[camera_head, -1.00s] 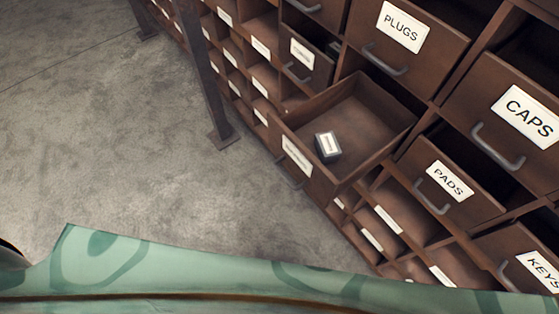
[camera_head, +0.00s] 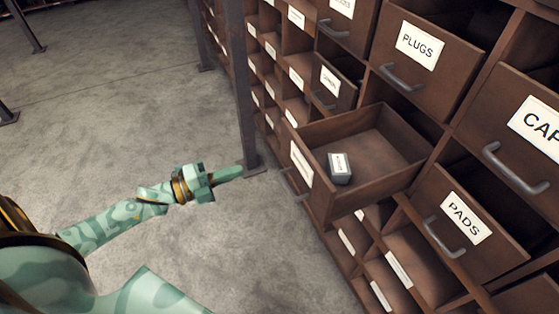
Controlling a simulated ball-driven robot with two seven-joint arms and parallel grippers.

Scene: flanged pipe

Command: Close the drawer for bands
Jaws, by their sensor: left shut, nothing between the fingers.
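One drawer (camera_head: 326,204) is pulled well out of the brown cabinet in the middle of the head view. Its front carries a white label seen too steeply to read, so I cannot tell whether it says bands. A small grey box (camera_head: 341,178) with a white label lies inside it near the front. My left gripper (camera_head: 227,174) is shut and empty, pointing right, to the left of the drawer front and apart from it. The drawer's handle shows only partly, at its front face. My right gripper is not in view.
Drawers marked PLUGS (camera_head: 419,45) and PADS (camera_head: 466,217) sit above and below right of the open drawer. A dark upright post (camera_head: 240,90) stands behind my left gripper. Labelled open bins (camera_head: 405,268) lie below.

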